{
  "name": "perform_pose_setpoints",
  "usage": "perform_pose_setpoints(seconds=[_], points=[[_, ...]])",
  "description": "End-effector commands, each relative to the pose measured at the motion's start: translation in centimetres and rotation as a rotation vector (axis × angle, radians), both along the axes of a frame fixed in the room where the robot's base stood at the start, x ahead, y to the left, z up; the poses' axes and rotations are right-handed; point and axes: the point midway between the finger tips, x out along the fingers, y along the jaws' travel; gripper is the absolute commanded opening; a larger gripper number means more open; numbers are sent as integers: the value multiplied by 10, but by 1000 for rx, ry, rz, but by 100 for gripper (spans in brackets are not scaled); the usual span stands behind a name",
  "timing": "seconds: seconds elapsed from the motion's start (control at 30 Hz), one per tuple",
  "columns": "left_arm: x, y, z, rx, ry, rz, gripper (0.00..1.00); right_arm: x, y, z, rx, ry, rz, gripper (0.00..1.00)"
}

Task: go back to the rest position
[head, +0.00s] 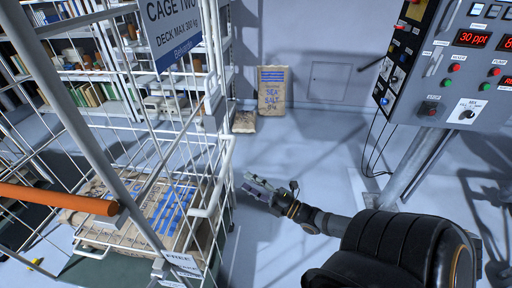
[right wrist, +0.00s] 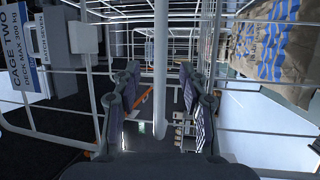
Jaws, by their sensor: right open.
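My right gripper (head: 258,187) is low over the floor, just right of the cage's near corner post, with its arm coming in from the lower right. In the right wrist view its two fingers (right wrist: 160,95) are spread apart. A white cage post (right wrist: 160,60) shows in the gap between them; I cannot tell whether it is between the fingers or beyond them. No held object shows in the gripper. My left gripper is not in view.
The wire cage (head: 228,150), with its CAGE TWO sign (head: 173,30), holds flat salt sacks (head: 150,215). An orange bar (head: 60,198) crosses at left. A SEA SALT sack (head: 272,92) stands by the back wall. A control panel (head: 450,60) is at right. Floor between is clear.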

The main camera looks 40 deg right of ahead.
Motion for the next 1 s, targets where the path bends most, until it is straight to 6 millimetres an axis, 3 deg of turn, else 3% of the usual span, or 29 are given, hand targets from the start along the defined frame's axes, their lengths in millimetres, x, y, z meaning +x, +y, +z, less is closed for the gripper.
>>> perform_pose_setpoints(seconds=[0.2,0.77,0.87,0.97,1.0], points=[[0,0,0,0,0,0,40,-21,-6,-4,1,-1,0,43],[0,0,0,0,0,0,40,-22,-8,-5,2,1,-2,43],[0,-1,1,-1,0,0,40,-21,-20,-23,19,53,-31,43],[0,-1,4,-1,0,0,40,-24,-50,-74,82,200,-115,43],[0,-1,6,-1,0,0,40,-28,-65,-103,125,281,-164,43]])
